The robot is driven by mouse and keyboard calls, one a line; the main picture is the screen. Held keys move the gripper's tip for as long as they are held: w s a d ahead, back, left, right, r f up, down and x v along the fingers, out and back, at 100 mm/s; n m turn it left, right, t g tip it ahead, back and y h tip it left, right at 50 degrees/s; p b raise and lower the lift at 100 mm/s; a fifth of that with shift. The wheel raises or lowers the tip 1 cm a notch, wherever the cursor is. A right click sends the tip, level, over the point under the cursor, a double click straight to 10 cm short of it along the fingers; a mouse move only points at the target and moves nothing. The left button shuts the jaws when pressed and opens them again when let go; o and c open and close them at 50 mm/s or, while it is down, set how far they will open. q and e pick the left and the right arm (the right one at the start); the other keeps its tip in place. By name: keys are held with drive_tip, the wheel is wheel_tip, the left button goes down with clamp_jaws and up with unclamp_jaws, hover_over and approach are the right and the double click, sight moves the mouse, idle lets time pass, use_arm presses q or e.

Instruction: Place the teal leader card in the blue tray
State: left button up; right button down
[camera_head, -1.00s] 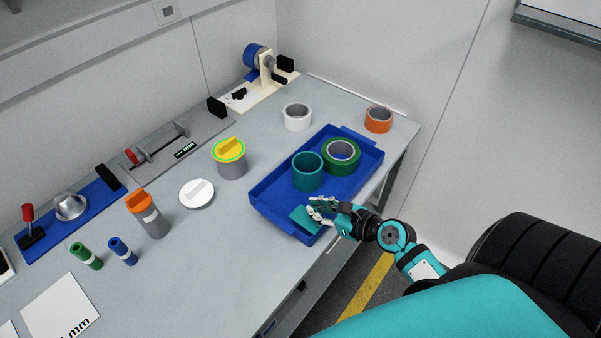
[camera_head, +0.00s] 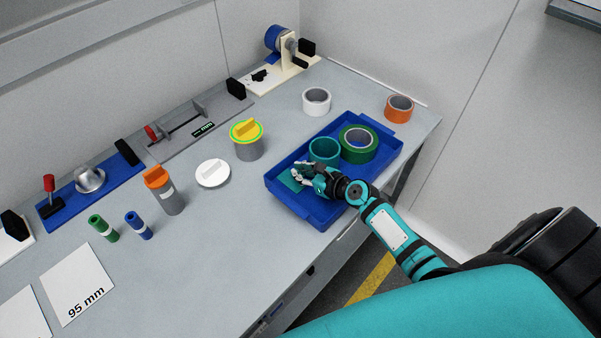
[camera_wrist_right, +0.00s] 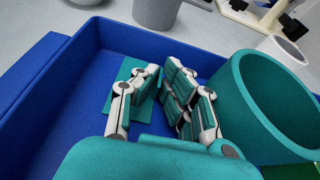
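The blue tray (camera_head: 330,212) sits near the right front edge of the bench; its wall also shows in the wrist view (camera_wrist_right: 40,68). The teal leader card (camera_head: 289,181) is a thin flat piece inside the outline of the tray, toward its left end. It also shows in the wrist view (camera_wrist_right: 128,110), partly hidden by my fingers. My right gripper (camera_head: 300,172) reaches into the tray with its fingertips (camera_wrist_right: 160,75) closed together on the card. I cannot tell whether the card touches the tray floor. My left gripper is not in view.
A teal ring (camera_head: 323,151) stands in the tray close beside my right gripper, with a green tape roll (camera_head: 358,145) beyond it. White (camera_head: 316,101) and orange (camera_head: 399,108) rolls stand behind the tray. A yellow-topped grey canister (camera_head: 248,147) stands left of it.

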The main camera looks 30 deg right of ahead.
drive_tip(key=c, duration=1.8)
unclamp_jaws()
drive_tip(key=shift+o, duration=0.2)
drive_tip(key=shift+s+r, duration=0.1)
drive_tip(key=shift+r, duration=0.05)
drive_tip(key=v, duration=1.1)
drive_tip(key=shift+s+d+r, duration=0.1)
drive_tip(key=shift+s+d, duration=0.05)
drive_tip(key=shift+s, duration=0.25)
